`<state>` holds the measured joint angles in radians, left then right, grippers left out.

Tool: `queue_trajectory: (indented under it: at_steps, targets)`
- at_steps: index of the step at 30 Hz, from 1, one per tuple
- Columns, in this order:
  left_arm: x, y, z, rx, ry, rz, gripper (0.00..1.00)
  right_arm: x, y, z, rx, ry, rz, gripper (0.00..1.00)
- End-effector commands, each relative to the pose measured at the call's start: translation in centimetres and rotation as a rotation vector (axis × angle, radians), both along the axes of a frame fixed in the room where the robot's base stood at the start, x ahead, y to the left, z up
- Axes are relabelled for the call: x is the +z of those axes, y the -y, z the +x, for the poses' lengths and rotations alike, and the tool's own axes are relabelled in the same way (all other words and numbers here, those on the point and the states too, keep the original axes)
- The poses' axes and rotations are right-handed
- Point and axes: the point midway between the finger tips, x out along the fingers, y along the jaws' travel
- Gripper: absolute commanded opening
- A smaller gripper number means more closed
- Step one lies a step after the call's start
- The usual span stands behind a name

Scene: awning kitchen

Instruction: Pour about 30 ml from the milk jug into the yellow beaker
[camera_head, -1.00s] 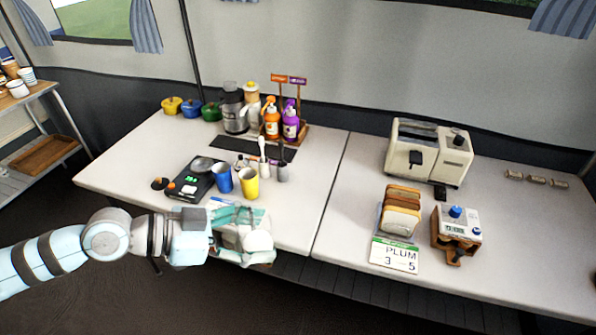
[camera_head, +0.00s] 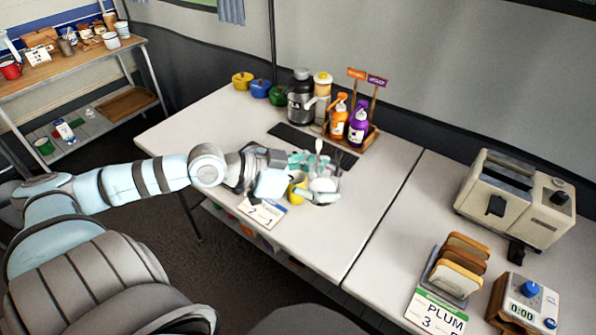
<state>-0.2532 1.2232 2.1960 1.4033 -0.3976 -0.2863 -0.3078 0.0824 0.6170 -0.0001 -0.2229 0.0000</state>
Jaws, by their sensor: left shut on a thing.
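My left gripper (camera_head: 316,178) is over the left table, its arm coming in from the left. It is shut on a pale object, which appears to be the milk jug (camera_head: 323,185); the fingers hide much of its shape. I cannot tell whether the two touch, or whether anything is flowing. My right gripper is not in view.
A white card (camera_head: 262,212) is at the table's front edge. Behind the gripper are a dark mat (camera_head: 290,137), a grey-and-black appliance (camera_head: 301,97), an orange bottle (camera_head: 339,118) and a purple bottle (camera_head: 359,125). A toaster (camera_head: 515,200) and bread rack (camera_head: 455,270) stand right. The table's middle right is clear.

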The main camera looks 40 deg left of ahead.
Motion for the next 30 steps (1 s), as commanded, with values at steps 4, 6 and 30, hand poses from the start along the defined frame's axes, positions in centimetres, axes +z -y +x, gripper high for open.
queue_trajectory:
  at_steps: [4,6,30]
  targets:
    - [-1.5,-5.1,3.1,0.170,0.002,-0.003,0.28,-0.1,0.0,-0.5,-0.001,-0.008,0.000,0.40]
    - [-2.4,-7.9,4.4,0.258,0.003,-0.004,0.28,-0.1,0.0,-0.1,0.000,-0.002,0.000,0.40]
    - [-8.2,-23.6,7.3,0.716,0.001,-0.012,0.28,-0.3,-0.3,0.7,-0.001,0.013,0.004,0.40]
